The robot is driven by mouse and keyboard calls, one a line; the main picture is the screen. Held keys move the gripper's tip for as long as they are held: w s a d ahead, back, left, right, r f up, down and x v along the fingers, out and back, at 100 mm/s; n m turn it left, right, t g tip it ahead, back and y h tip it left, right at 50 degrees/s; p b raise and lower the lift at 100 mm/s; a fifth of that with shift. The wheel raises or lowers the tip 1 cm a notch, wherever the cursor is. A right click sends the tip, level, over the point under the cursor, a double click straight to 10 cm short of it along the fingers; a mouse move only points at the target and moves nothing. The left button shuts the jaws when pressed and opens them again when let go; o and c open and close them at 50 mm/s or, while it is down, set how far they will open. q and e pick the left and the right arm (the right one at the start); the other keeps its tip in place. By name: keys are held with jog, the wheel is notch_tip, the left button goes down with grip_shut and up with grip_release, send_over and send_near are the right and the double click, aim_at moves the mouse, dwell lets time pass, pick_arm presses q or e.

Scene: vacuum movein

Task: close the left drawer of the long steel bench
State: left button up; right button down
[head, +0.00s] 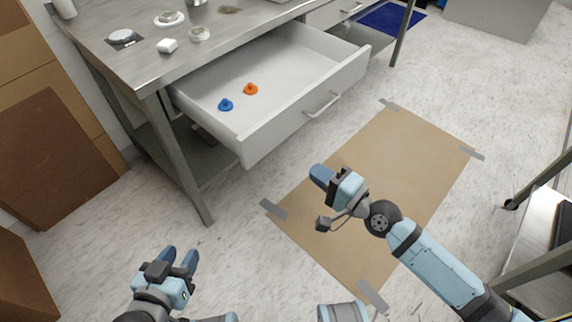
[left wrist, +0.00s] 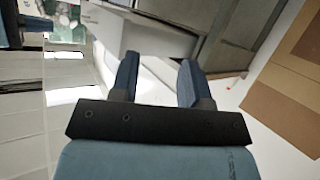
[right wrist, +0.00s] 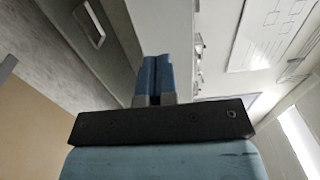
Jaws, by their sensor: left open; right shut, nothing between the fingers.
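The left drawer (head: 305,118) of the long steel bench (head: 150,70) is pulled well out. Its white front has a metal bar handle (head: 322,104). A blue knobbed piece (head: 226,104) and an orange one (head: 250,89) lie inside it. My right gripper (head: 318,174) is shut and empty, in front of the drawer and apart from it, below its front in the head view. The handle also shows in the right wrist view (right wrist: 90,25). My left gripper (head: 180,258) is open and empty at the lower left, away from the drawer; its fingers show in the left wrist view (left wrist: 158,75).
Cardboard (head: 400,160) is taped to the floor before the drawer. A bench leg (head: 185,160) stands at the drawer's left. Brown boards (head: 60,150) lean at the left. Another metal frame (head: 540,190) stands at the right.

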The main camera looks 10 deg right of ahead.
aim_at(269, 138)
jog(key=b+x, duration=0.1)
jog(key=x, duration=1.1)
jog(key=shift+w, duration=0.15)
jog(key=shift+w+a, duration=0.4)
pick_arm(q)
jog(key=shift+w+d+r+t+h, duration=0.2)
jog(key=shift+d+r+t, duration=0.1)
jog(key=shift+r, duration=0.2)
jog(key=shift+w+d+r+t+h, duration=0.2)
jog(key=shift+d+r+t, duration=0.1)
jog(key=shift+r, duration=0.15)
jog(key=shift+r, duration=0.1)
pick_arm(e)
jog(key=shift+w+a+r, duration=0.1)
jog(key=shift+w, duration=0.05)
